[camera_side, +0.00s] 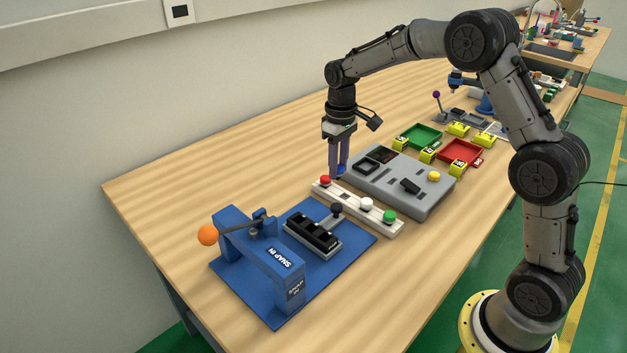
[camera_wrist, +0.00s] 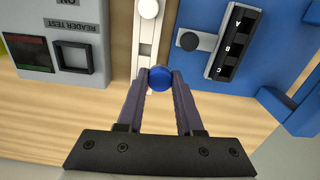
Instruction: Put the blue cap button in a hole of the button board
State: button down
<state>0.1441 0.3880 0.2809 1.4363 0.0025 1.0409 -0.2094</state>
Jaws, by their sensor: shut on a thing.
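The blue cap button (camera_wrist: 160,78) is held between the fingertips of my gripper (camera_wrist: 160,80), which is shut on it. In the side view my gripper (camera_side: 338,172) points down near the red-button end of a long white board. The white button board (camera_side: 347,196) carries a red button (camera_side: 325,180), a white button (camera_side: 367,204) and a green button (camera_side: 389,216). In the wrist view the board (camera_wrist: 145,45) runs behind the blue cap, with the white button (camera_wrist: 149,8) farther up. The cap hides part of the board; I cannot tell its height above it.
A grey panel (camera_side: 415,199) with a yellow button (camera_side: 434,176) stands behind the board. A blue snap-in fixture (camera_side: 262,262) with an orange-knobbed lever (camera_side: 207,235) stands in front. Green (camera_side: 405,138) and red (camera_side: 447,152) trays lie farther back. The table's left side (camera_side: 250,165) is clear.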

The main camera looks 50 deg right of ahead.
jog(key=shift+m, duration=0.4)
jog(key=shift+s+d+f, duration=0.1)
jog(key=shift+d+f, duration=0.35)
jog(key=shift+f, duration=0.6)
jog(key=shift+s+d+f, duration=0.1)
jog(key=shift+d+f, duration=0.4)
jog(key=shift+f, duration=0.6)
jog(key=shift+s+d+f, duration=0.1)
jog(key=shift+d+f, duration=0.35)
jog(key=shift+f, duration=0.6)
jog(key=shift+f, duration=0.75)
jog(key=shift+c, duration=2.4)
grip_release()
jog(key=shift+o, duration=0.2)
jog(key=o, duration=0.4)
jog(key=shift+o, duration=0.2)
